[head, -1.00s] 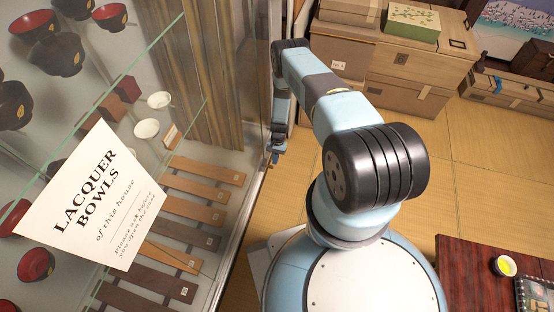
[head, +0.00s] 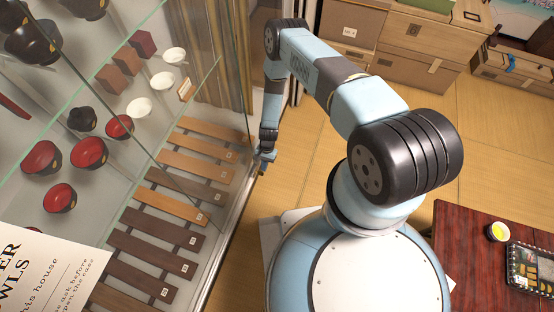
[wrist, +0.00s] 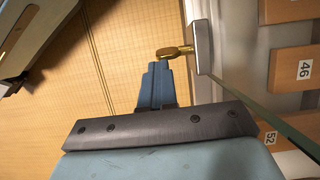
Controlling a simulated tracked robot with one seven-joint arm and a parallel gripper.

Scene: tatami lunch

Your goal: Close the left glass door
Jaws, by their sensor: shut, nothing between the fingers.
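In the head view the glass front of a display case (head: 225,235) fills the left side. A white sign reading "lacquer bowls" (head: 40,285) hangs before its contents. I cannot clearly tell the door panes apart there. In the wrist view a green glass edge (wrist: 270,113) runs down to the right, with a grey metal fitting (wrist: 201,46) and a brass knob (wrist: 175,52) on it. My gripper (wrist: 161,68) is shut and empty, its blue fingertips just beside the knob; I cannot tell whether they touch. In the head view my gripper (head: 265,166) points down beside the case's front edge.
Inside the case are red and black bowls (head: 90,153), white cups (head: 139,107) and numbered wooden slats (head: 160,233). Cardboard boxes (head: 418,60) stand at the back. A dark red table (head: 465,235) with a cup and lunch box is at right. Tatami floor (head: 425,130) between is clear.

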